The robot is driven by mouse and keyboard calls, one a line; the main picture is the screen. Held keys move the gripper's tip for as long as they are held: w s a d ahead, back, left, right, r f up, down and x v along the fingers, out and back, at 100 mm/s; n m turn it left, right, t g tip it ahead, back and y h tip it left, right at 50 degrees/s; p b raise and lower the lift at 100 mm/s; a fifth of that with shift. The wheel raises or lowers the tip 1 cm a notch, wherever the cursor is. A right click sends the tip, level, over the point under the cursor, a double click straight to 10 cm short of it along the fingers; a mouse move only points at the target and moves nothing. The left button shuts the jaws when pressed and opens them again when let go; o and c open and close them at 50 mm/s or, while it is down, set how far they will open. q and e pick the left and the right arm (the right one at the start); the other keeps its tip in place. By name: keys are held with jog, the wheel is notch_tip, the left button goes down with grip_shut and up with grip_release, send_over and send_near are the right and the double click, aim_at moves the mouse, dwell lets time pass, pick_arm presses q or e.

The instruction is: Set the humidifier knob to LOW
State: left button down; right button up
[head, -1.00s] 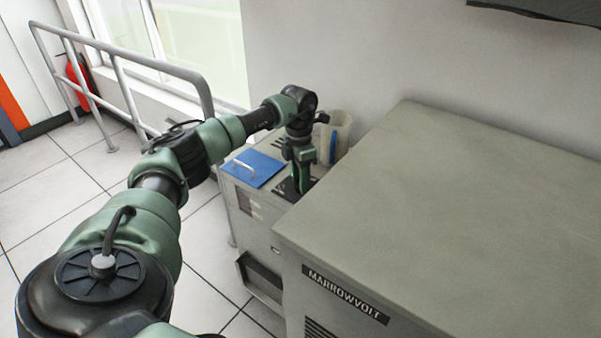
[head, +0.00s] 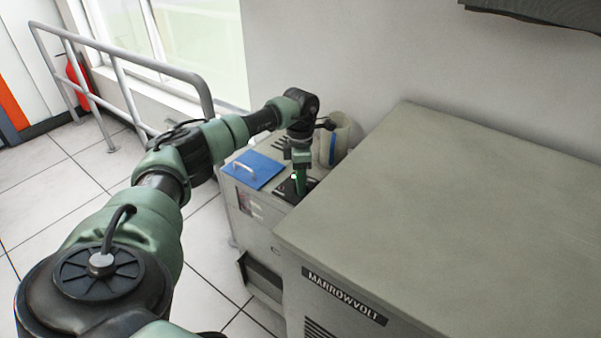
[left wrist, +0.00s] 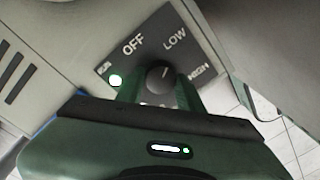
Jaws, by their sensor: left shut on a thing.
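The humidifier (head: 262,212) is a grey cabinet at centre, with a dark dial plate (head: 312,183) on its top. The left wrist view shows the plate (left wrist: 150,48) printed OFF, LOW and HIGH. The round black knob (left wrist: 158,77) sits between the fingers of my left gripper (left wrist: 159,90), which is shut on it. The knob's short white mark points up and slightly right, roughly toward LOW. In the head view my left gripper (head: 300,185) points down at the plate and hides the knob. My right gripper is not in view.
A blue lid with a handle (head: 254,170) and a pale jug (head: 340,142) are on the humidifier's top. The large MARROWVOLT cabinet (head: 440,190) stands close on the right. A grey railing (head: 120,75) is at left.

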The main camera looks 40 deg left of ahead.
pick_arm(q)
jog(key=shift+w+r, duration=0.1)
jog(key=c, duration=0.9)
grip_release()
jog(key=r+p, duration=0.3)
jog(key=r, duration=0.1)
jog(key=r+p, duration=0.4)
jog(key=shift+w+a, duration=0.15)
jog(key=shift+a, duration=0.05)
